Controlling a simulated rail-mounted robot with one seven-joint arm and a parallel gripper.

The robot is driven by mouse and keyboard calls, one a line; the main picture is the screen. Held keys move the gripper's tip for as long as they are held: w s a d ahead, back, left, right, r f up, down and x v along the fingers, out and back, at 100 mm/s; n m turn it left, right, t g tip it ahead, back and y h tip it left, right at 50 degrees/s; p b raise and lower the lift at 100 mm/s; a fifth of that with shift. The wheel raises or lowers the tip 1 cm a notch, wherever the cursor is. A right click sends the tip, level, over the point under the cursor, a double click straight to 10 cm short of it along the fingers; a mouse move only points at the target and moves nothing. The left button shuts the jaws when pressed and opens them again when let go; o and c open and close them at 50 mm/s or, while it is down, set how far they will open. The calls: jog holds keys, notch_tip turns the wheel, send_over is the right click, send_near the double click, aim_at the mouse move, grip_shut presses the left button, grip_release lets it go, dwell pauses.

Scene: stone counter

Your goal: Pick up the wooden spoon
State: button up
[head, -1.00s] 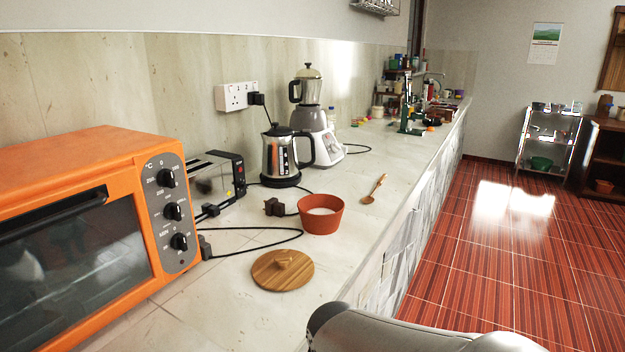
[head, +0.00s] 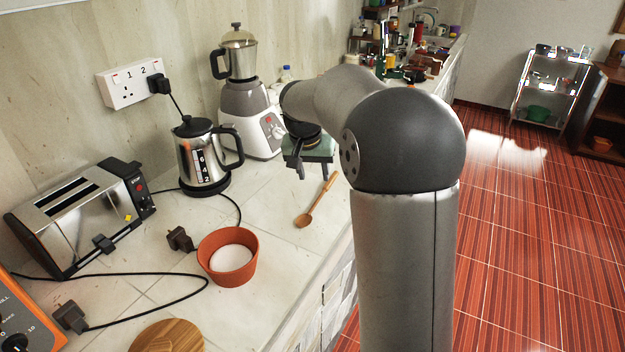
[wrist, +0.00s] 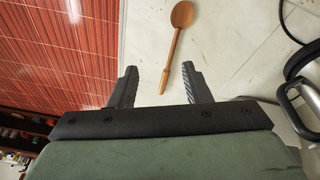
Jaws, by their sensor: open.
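The wooden spoon (head: 316,201) lies flat on the pale stone counter (head: 275,285), near its front edge. Its bowl is toward the viewer and its handle runs back toward my arm in the head view. My gripper (head: 301,172) hangs above the counter beside the blender, left of the spoon's handle end in that view. In the wrist view my gripper (wrist: 158,76) is open and empty. There the spoon (wrist: 177,38) lies beyond the fingertips, with its handle end between the two fingers in the picture and its bowl farther away. How high the fingers are is hard to tell.
A terracotta bowl (head: 253,262) stands in front of the spoon. A steel kettle (head: 190,160), a blender (head: 245,110) and a toaster (head: 75,215) stand toward the wall. Black cables and a plug (head: 180,238) lie nearby. A round wooden lid (head: 165,338) is nearest.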

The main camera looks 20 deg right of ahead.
jog(key=w+d+m, duration=0.3)
jog(key=w+d, duration=0.3)
jog(key=w, duration=0.4)
jog(key=p, duration=0.2)
send_over(327, 184)
jog(key=s+a, duration=0.2)
jog(key=shift+t+h, duration=0.4)
jog(key=f, duration=1.1)
jog(key=shift+s+d, duration=0.1)
jog(key=shift+d, duration=0.15)
jog(key=shift+a+p+x, duration=0.15)
jog(key=shift+p+x, duration=0.3)
jog(key=shift+x, duration=0.95)
jog(key=shift+a+p+x, duration=0.1)
jog(key=shift+p+x, duration=0.35)
jog(key=shift+x, duration=0.95)
grip_shut()
